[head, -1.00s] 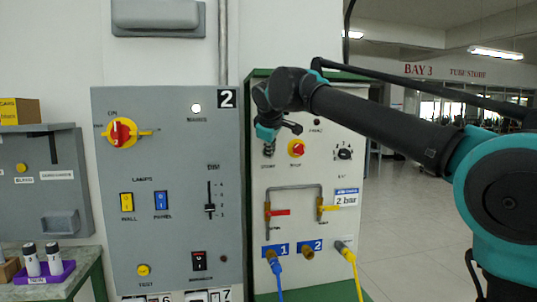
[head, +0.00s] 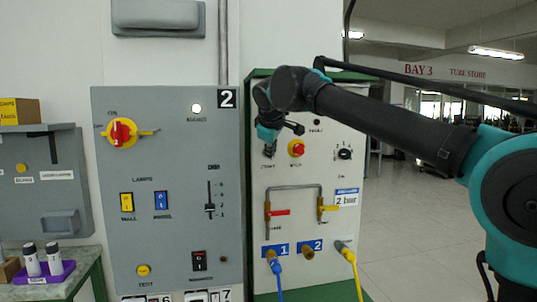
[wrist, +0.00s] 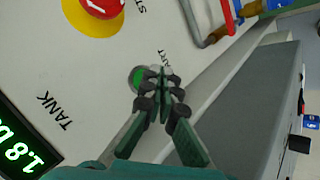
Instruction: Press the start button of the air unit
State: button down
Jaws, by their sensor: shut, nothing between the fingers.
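The air unit (head: 335,235) is a pale panel in a green frame, right of the grey panel. Its start button is a green disc in a metal ring (wrist: 136,76) in the wrist view, partly hidden behind my fingers. My gripper (wrist: 165,74) is shut and empty, its fingertips over the right side of the button. Whether they touch it I cannot tell. In the head view my gripper (head: 269,146) is at the unit's upper left and mostly covers the button. The red stop knob (head: 296,148) sits to the right; it shows with a yellow surround in the wrist view (wrist: 88,25).
A tank display (wrist: 22,145) with green digits is at the wrist view's lower left. Red-handled (head: 279,212) and yellow-handled (head: 329,208) valves are below on the unit. Blue (head: 277,277) and yellow (head: 352,265) hoses hang lower. Open floor lies to the right.

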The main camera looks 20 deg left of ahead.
jog(key=shift+s+d, duration=0.45)
jog(key=shift+s, duration=0.25)
jog(key=shift+s+d, duration=0.4)
jog(key=shift+s, duration=0.3)
jog(key=shift+s+d, duration=0.45)
jog(key=shift+s, duration=0.25)
jog(key=shift+d, duration=0.1)
jog(key=w+d+f+m+g+h, duration=0.25)
jog(key=d+f+m, duration=0.65)
jog(key=d+f, duration=1.8)
jog(key=s+d+f+m+g, duration=0.1)
jog(key=s+d+f+m, duration=0.2)
jog(key=s+d+f, duration=0.5)
jog(key=s+d+f+m, duration=0.4)
jog(key=s+d+f, duration=0.5)
jog(key=f, duration=0.5)
jog(key=shift+s+d+f+g, duration=0.2)
jog(key=shift+s+g, duration=0.15)
jog(key=shift+s, duration=0.85)
